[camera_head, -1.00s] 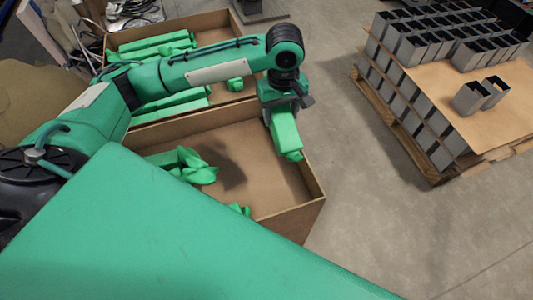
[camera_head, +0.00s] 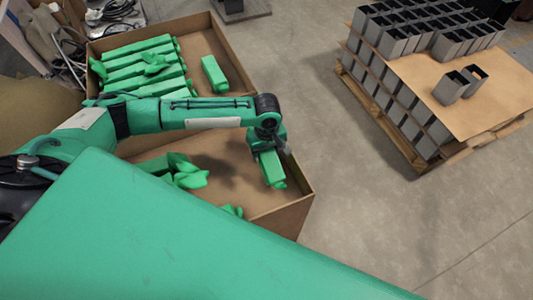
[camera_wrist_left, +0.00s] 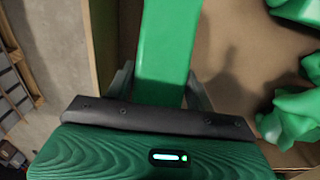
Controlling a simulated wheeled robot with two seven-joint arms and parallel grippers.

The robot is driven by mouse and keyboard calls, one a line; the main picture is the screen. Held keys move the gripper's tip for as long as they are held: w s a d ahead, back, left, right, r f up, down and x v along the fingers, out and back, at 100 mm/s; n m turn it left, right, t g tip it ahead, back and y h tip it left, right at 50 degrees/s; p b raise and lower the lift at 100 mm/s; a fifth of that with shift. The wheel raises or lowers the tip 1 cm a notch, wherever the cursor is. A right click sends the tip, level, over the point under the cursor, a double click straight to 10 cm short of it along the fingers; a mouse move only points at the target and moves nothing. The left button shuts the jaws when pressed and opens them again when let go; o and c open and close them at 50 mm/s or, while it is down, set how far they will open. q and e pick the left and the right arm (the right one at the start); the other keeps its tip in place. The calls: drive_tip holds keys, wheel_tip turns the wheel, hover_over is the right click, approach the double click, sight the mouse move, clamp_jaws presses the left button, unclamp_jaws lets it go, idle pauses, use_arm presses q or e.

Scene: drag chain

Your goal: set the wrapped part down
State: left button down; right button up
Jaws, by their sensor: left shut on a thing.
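My left gripper (camera_head: 264,152) is over the right side of the near cardboard box. It is shut on a green wrapped part (camera_head: 271,170), which hangs inside or just above the box near its right wall. In the left wrist view the wrapped part (camera_wrist_left: 168,45) extends away between the fingers, beside the box wall. I cannot tell whether it touches the box floor. The near box (camera_head: 298,205) also holds several green wrapped parts (camera_head: 188,178) at its left. My right gripper is not in view.
A far cardboard box (camera_head: 190,22) holds a row of green wrapped parts (camera_head: 140,62) and a separate one (camera_head: 214,74). At right, a pallet (camera_head: 440,165) carries several stacked grey metal tubes (camera_head: 395,42). Bare floor (camera_head: 345,215) lies between.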

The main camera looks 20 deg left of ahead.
sight(267, 150)
use_arm(q)
drive_tip(key=shift+f, duration=1.05)
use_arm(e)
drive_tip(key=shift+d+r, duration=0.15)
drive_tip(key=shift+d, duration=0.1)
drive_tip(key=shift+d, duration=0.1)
use_arm(q)
drive_tip(key=c, duration=0.5)
unclamp_jaws()
drive_tip(key=shift+f, duration=0.15)
wheel_tip(267, 150, up, 12)
drive_tip(key=shift+r+b, duration=0.2)
drive_tip(key=shift+b, duration=0.9)
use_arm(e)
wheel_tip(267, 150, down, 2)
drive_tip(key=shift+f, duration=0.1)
